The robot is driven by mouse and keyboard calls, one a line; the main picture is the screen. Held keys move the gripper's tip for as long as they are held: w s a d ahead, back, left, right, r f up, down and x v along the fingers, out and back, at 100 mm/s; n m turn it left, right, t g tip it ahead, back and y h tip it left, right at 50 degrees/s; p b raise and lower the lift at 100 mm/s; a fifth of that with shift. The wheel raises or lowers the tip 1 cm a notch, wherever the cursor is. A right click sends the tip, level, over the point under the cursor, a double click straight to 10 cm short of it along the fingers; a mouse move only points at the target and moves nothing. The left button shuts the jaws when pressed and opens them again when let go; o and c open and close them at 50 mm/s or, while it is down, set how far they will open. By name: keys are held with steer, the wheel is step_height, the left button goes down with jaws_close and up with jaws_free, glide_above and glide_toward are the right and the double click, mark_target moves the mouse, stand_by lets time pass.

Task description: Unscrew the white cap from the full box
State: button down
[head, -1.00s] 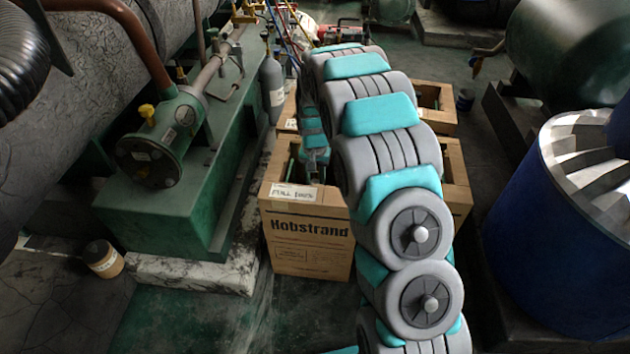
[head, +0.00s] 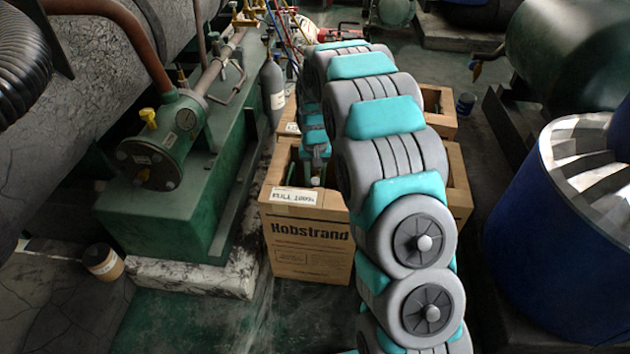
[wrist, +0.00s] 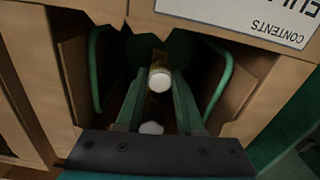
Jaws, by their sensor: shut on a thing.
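The full box (head: 305,255) is a brown carton marked "Hobstrand", with an open top and a "FULL 100%" label (head: 296,196). In the wrist view, a white cap (wrist: 160,82) sits at the end of a brass-coloured fitting inside the dark opening. My gripper (wrist: 159,92) reaches into the box, with one finger on each side of the white cap, and is shut on it. A second white round part (wrist: 151,128) shows lower between the fingers. In the head view, my gripper (head: 316,178) is partly hidden inside the box.
Green curved handles (wrist: 220,75) stand at both sides inside the box, near its cardboard walls. More cartons (head: 455,175) stand behind my arm. Green machinery (head: 165,205) is on the left and a blue drum (head: 540,230) on the right. A small can (head: 103,262) stands on the floor.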

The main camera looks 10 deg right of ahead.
steer(key=shift+r, duration=1.35)
steer(key=shift+r, duration=0.1)
